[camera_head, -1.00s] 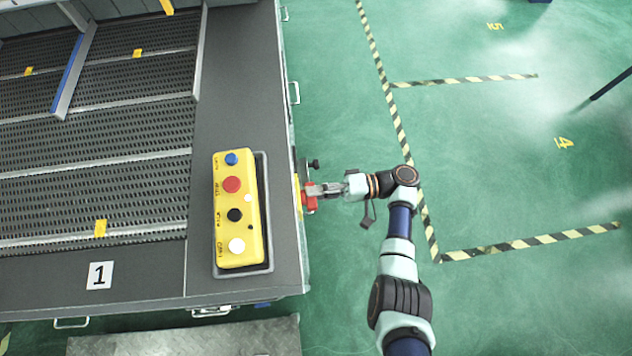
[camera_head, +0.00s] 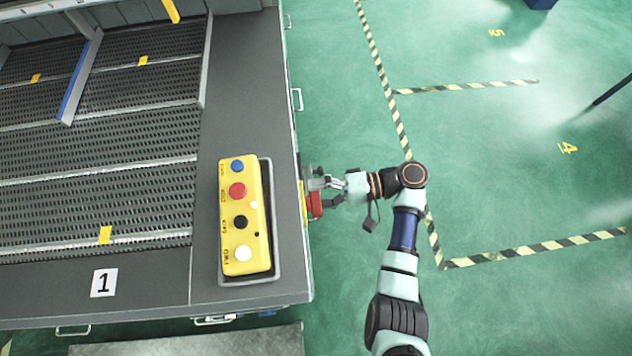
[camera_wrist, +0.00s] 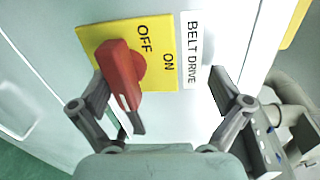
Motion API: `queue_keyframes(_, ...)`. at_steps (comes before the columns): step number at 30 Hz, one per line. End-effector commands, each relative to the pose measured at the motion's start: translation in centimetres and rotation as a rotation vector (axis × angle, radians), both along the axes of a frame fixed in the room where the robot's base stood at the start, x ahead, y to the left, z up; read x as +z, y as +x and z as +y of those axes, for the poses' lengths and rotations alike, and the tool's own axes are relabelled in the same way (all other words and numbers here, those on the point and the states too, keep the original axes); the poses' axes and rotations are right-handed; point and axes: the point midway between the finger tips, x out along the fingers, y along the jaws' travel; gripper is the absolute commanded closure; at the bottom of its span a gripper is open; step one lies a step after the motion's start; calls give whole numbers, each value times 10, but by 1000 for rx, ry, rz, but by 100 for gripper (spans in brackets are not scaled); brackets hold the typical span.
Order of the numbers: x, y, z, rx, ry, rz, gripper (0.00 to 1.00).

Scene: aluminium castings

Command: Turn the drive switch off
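The drive switch has a red handle (camera_wrist: 122,75) on a yellow plate (camera_wrist: 158,76) marked OFF and ON, beside a white BELT DRIVE label (camera_wrist: 192,50). In the head view the red handle (camera_head: 315,205) sticks out from the right side of the grey machine. My gripper (camera_wrist: 157,85) is open in front of it, and its fingers (camera_head: 327,192) are spread in the head view. The handle lies close to the left finger in the wrist view; I cannot tell whether they touch. The right finger is clear of it. Which label the handle points at is unclear.
A yellow control box (camera_head: 242,215) with several coloured buttons sits on the machine's top edge. In the wrist view, grey pipe-like parts (camera_wrist: 290,110) stand close to the right finger. The green floor (camera_head: 480,190) right of my arm is clear.

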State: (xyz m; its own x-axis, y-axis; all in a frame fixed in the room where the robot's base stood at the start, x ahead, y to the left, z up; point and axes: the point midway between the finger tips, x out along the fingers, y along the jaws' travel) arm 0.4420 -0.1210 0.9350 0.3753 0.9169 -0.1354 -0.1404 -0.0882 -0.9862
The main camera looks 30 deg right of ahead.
Motion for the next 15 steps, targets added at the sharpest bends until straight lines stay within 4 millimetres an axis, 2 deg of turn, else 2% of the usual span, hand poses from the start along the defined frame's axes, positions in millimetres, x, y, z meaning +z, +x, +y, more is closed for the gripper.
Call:
queue_keyframes(1,61,0,-5,18,99,-138,28)
queue_keyframes(6,73,-1,-5,16,100,-136,28)
queue_keyframes(11,74,-1,-6,15,100,-135,28)
queue_keyframes(12,13,0,-9,-21,-64,58,28)
queue_keyframes(15,13,0,-9,-21,-63,57,36)
